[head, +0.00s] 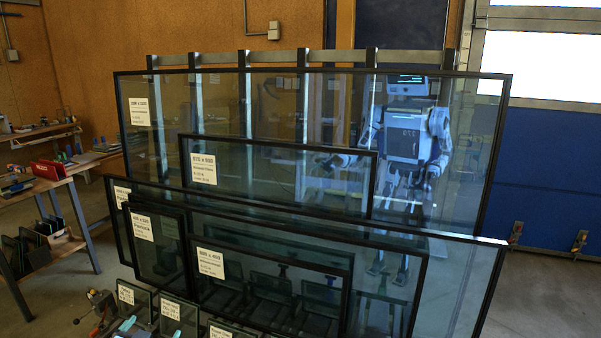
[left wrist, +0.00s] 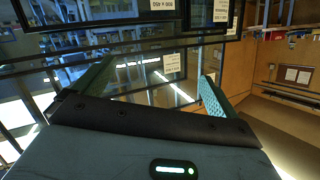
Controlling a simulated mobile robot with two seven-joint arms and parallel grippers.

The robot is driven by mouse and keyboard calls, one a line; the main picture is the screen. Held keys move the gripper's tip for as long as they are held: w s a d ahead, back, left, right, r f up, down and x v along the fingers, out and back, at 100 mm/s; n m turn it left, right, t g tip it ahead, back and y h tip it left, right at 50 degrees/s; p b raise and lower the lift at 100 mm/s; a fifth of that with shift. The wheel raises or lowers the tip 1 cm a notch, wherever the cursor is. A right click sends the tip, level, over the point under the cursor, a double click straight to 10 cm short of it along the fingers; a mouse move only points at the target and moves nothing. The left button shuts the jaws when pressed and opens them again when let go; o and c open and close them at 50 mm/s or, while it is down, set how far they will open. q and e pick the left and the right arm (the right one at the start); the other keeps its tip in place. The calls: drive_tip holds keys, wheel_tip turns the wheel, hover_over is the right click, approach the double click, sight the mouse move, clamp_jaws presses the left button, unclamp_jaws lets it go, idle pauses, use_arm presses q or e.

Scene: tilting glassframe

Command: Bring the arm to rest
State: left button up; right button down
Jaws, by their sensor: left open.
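My left gripper (left wrist: 158,72) shows in the left wrist view with its two teal fingers wide apart and nothing held between them. Dark-framed glass panes with white labels lie beyond the fingers there. A robot figure (head: 405,140) appears in the glass, apparently a reflection. My right gripper is not in either view.
A workbench (head: 60,176) with tools stands at the left. Small labelled frames (head: 179,317) stand low in front of the large panes. A blue wall (head: 555,160) and open floor (head: 550,295) are at the right.

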use_arm(q)
drive_tip(key=s+d+f+g+h, duration=0.1)
drive_tip(key=s+d+f, duration=0.2)
drive_tip(key=s+f, duration=0.3)
drive_tip(key=s+d+f+g, duration=0.1)
drive_tip(key=s+d+f, duration=0.25)
drive_tip(key=s, duration=0.45)
drive_tip(key=s+d+f+g+h, duration=0.1)
drive_tip(key=s+d+f, duration=0.2)
drive_tip(key=s+f, duration=0.3)
drive_tip(key=s+d+g, duration=0.1)
drive_tip(key=s+d, duration=0.2)
drive_tip(key=s, duration=0.8)
drive_tip(key=s+d+n+g+h, duration=0.1)
drive_tip(key=s+d, duration=0.2)
drive_tip(key=s, duration=0.8)
drive_tip(key=shift+d+f+g, duration=0.25)
drive_tip(key=shift+d+g, duration=0.15)
